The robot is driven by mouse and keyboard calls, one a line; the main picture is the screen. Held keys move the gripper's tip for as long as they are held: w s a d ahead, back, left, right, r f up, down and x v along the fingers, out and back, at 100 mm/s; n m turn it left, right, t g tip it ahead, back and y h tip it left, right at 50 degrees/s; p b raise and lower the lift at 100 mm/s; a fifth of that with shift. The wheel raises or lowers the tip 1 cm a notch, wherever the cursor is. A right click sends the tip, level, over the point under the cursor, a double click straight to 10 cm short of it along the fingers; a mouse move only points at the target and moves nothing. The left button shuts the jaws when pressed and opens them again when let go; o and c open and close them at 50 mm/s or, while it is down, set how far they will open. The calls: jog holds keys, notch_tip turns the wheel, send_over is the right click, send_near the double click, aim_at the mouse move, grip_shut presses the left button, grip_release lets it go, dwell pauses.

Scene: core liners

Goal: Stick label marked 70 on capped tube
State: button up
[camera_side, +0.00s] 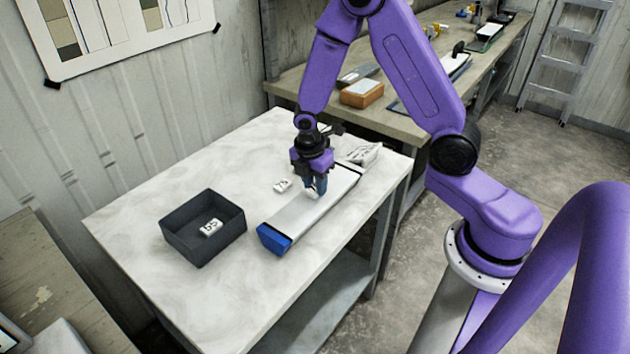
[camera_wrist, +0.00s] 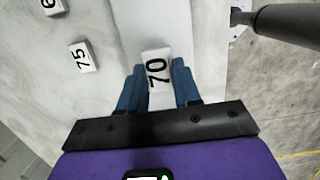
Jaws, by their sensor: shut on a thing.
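The capped tube (camera_side: 315,208) lies on the white table, a long pale body with a blue cap (camera_side: 273,239) at its near end. In the wrist view its pale body (camera_wrist: 135,18) runs up the picture. My gripper (camera_side: 315,187) is over the tube, its blue fingers shut on the white label marked 70 (camera_wrist: 157,70). The printed face shows between the fingers in the wrist view. I cannot tell whether the label touches the tube.
A label marked 75 (camera_side: 282,186) lies left of the tube. Another label (camera_wrist: 53,6) is cut off in the wrist view. A dark tray (camera_side: 180,241) holds one label (camera_side: 211,227). A crumpled white thing (camera_side: 365,153) lies by the far end.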

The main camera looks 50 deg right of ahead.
jog(key=shift+f, duration=0.8)
jog(key=o, duration=1.5)
jog(key=shift+r, duration=0.1)
jog(key=shift+r, duration=3.4)
